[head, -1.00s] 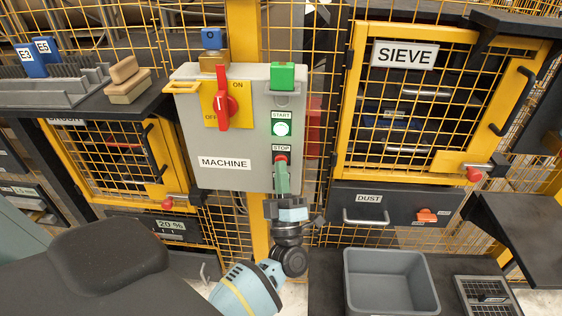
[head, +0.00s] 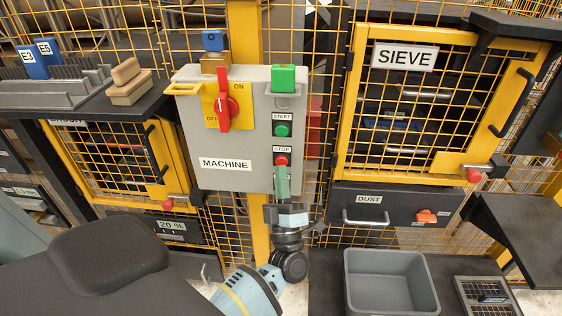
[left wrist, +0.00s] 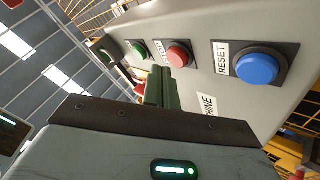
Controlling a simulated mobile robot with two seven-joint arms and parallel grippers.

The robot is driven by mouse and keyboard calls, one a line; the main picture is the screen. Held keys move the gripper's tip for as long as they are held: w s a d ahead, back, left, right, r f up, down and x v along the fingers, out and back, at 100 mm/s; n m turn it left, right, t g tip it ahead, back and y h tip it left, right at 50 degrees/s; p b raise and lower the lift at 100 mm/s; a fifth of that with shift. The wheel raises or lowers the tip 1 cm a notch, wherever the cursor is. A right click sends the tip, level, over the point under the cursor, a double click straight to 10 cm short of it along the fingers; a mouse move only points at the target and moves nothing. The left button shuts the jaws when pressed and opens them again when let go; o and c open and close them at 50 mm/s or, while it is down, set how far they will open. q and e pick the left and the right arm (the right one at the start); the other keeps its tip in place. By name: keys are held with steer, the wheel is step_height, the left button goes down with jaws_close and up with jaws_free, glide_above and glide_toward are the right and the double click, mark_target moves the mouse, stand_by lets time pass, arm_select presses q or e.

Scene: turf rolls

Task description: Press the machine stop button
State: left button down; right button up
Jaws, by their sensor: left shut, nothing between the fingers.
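The grey machine box (head: 240,150) hangs on the yellow fence. Its red stop button (head: 282,161) sits under the STOP label, below the green start button (head: 282,131), which looks unlit. In the left wrist view the stop button (left wrist: 179,55) stands between the start button (left wrist: 139,48) and a blue reset button (left wrist: 257,66). My left gripper (head: 282,171) is shut and empty, its green fingertips just below the stop button. The button's face is uncovered in the head view, and the fingers seem apart from it. The reset button is hidden there behind my gripper. My right gripper is not in view.
A red rotary switch (head: 222,108) stands upright on the box. A blue padlock-like block (head: 212,42) and a green block (head: 283,77) are at its top. The sieve door (head: 415,120), dust drawer (head: 375,208) and grey bin (head: 390,282) are to the right.

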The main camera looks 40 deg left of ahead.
arm_select(q)
steer(key=shift+s, duration=0.1)
steer(key=s+d, duration=0.1)
steer(key=s, duration=0.2)
steer(key=s+d+p, duration=0.1)
steer(key=shift+s+d, duration=0.15)
steer(key=shift+d, duration=0.2)
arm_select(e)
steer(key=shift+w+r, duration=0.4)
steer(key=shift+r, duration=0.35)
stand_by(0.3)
